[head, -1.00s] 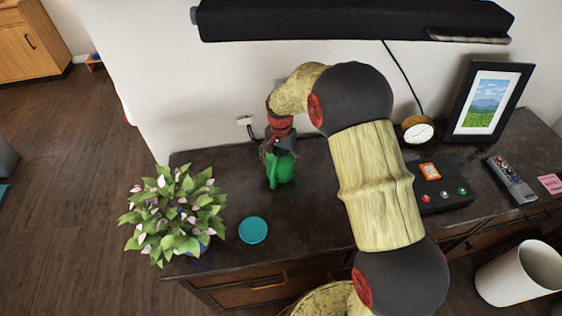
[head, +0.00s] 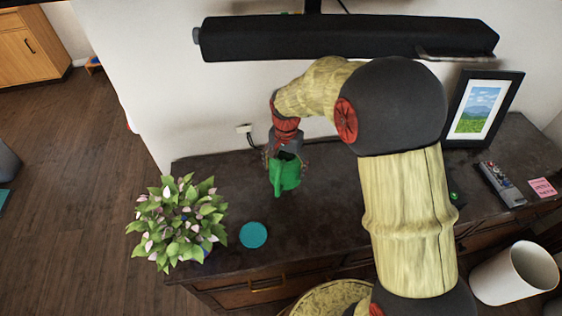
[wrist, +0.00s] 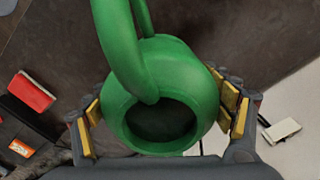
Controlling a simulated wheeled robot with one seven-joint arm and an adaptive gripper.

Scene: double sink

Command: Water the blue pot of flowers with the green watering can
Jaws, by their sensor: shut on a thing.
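The green watering can (head: 286,174) is in my gripper (head: 285,155), above the dark dresser top near its middle. In the wrist view the can (wrist: 160,95) sits between the yellow finger pads of my gripper (wrist: 160,110), with its dark opening facing the camera and its handle arching above. In the head view its spout points down toward the front of the dresser. The flower plant (head: 178,222) stands at the dresser's left front corner, to the left of the can. Its leaves hide most of the blue pot (head: 207,247).
A teal disc (head: 253,235) lies between the plant and the can. A remote (head: 502,184), a picture frame (head: 482,108) and a pink note (head: 542,187) are at the right. A black soundbar (head: 346,38) is on the wall above. A white bin (head: 514,274) stands at front right.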

